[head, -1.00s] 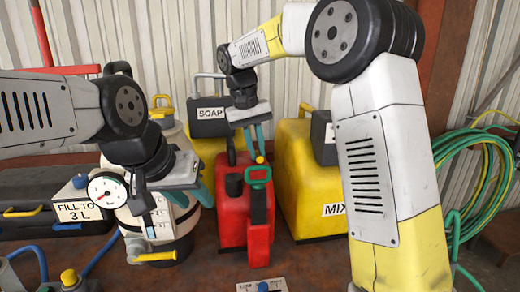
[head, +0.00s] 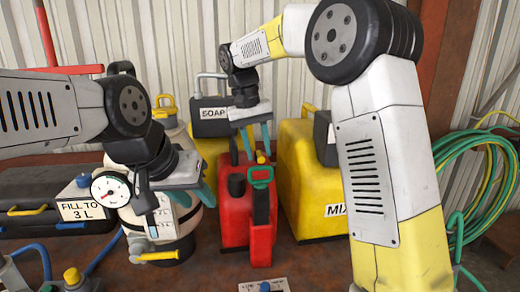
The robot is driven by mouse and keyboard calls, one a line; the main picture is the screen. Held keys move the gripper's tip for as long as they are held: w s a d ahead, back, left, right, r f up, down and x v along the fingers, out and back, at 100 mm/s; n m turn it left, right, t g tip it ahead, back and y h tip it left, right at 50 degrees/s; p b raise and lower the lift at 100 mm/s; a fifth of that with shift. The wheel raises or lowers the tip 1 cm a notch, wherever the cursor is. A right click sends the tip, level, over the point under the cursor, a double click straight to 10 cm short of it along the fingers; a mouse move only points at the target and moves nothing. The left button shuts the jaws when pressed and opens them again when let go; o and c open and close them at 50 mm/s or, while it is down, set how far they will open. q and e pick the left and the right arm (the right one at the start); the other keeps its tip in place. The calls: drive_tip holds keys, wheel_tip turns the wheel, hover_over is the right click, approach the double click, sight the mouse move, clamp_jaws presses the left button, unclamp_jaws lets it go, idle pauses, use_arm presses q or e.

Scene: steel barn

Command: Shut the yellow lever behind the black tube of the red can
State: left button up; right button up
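The red can (head: 233,218) stands at the middle of the bench in the head view, with a green handle and black part on its front right. A short black tube (head: 234,152) rises at its back. A small yellow piece, apparently the lever (head: 261,157), shows just right of the tube; most of it is hidden. My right gripper (head: 257,143) points down above the back of the can, fingers apart, close to the lever. Whether it touches the lever I cannot tell. My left gripper (head: 194,197) is open and empty, left of the can, before the white container.
The white container (head: 178,222) with a gauge (head: 111,189) and a yellow lower lever (head: 158,255) stands left. A SOAP can (head: 210,120) is behind; a yellow MIX can (head: 312,185) is right. A small labelled panel (head: 265,285) lies in front.

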wheel_tip(320, 180, up, 8)
drive_tip(key=a, duration=0.1)
drive_tip(key=shift+s+a+f, duration=0.15)
drive_tip(key=shift+a+f, duration=0.05)
drive_tip(key=shift+a, duration=0.05)
idle(0.4)
drive_tip(key=s+d+t+y, duration=0.2)
drive_tip(key=s+d+y, duration=0.1)
drive_tip(key=s+d, duration=0.8)
drive_tip(key=s+d+f+m+t+y, duration=0.1)
drive_tip(key=s+d+f+t, duration=0.2)
drive_tip(key=s+d+f, duration=0.5)
drive_tip(key=s, duration=0.3)
drive_tip(key=shift+s+f+t, duration=0.15)
drive_tip(key=shift+f+t, duration=0.15)
drive_tip(key=shift+t, duration=0.1)
